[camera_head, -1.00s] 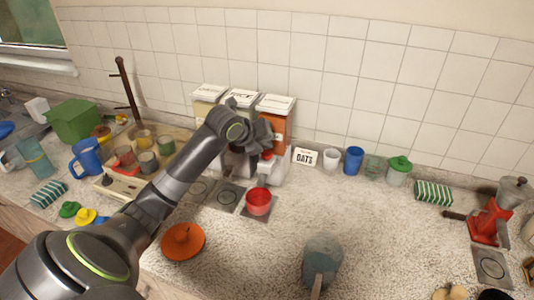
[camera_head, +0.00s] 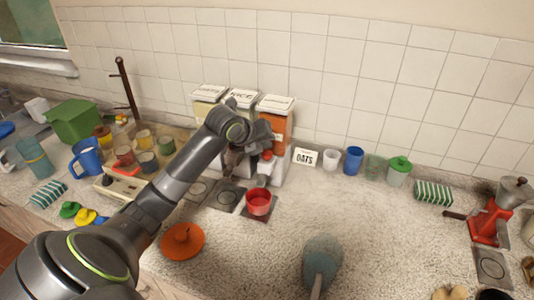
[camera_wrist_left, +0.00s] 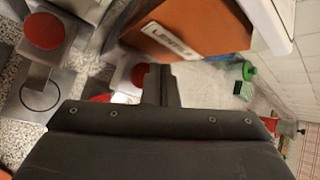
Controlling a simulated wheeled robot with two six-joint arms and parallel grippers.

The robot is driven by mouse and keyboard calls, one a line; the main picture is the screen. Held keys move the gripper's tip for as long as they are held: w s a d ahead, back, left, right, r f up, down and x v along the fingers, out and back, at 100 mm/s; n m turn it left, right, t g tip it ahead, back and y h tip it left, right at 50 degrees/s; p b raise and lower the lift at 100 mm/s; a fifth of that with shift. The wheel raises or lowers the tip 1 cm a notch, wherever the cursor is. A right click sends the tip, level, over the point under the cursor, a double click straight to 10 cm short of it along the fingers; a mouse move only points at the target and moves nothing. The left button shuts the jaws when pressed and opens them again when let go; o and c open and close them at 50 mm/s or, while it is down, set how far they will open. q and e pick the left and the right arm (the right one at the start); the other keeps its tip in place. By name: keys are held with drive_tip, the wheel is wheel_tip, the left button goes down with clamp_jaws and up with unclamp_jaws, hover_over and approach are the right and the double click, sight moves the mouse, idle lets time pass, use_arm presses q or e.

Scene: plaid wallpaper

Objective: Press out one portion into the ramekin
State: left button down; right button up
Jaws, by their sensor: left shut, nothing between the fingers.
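A row of dispensers stands against the wall. The rightmost (camera_head: 276,119) has an orange front, which in the wrist view carries a lentils label (camera_wrist_left: 181,39). The red ramekin (camera_head: 258,203) sits upright on a dark square pad below its white base; part of it shows in the wrist view (camera_wrist_left: 100,98). My left gripper (camera_head: 266,147) is shut and empty at the front of this dispenser. Its fingertips (camera_wrist_left: 160,78) are close beside a red button (camera_wrist_left: 138,75), partly hidden behind them. I cannot tell whether they touch. The right gripper is not in view.
An oats card (camera_head: 306,157), cups (camera_head: 353,160) and a green-lidded jar (camera_head: 398,171) stand to the right. An orange lid (camera_head: 183,241) and a blue-grey scoop-like thing (camera_head: 322,258) lie in front. The counter's middle right is clear.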

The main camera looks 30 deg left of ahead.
sight(265, 155)
use_arm(q)
drive_tip(key=shift+f, duration=0.15)
drive_tip(key=shift+f, duration=0.3)
idle(0.3)
drive_tip(key=shift+f+b, duration=0.55)
drive_tip(key=shift+f, duration=0.2)
idle(0.7)
drive_tip(key=shift+r, duration=0.15)
drive_tip(key=shift+r+p, duration=1.05)
wheel_tip(265, 155, up, 5)
drive_tip(key=p, duration=0.4)
drive_tip(key=shift+r, duration=0.1)
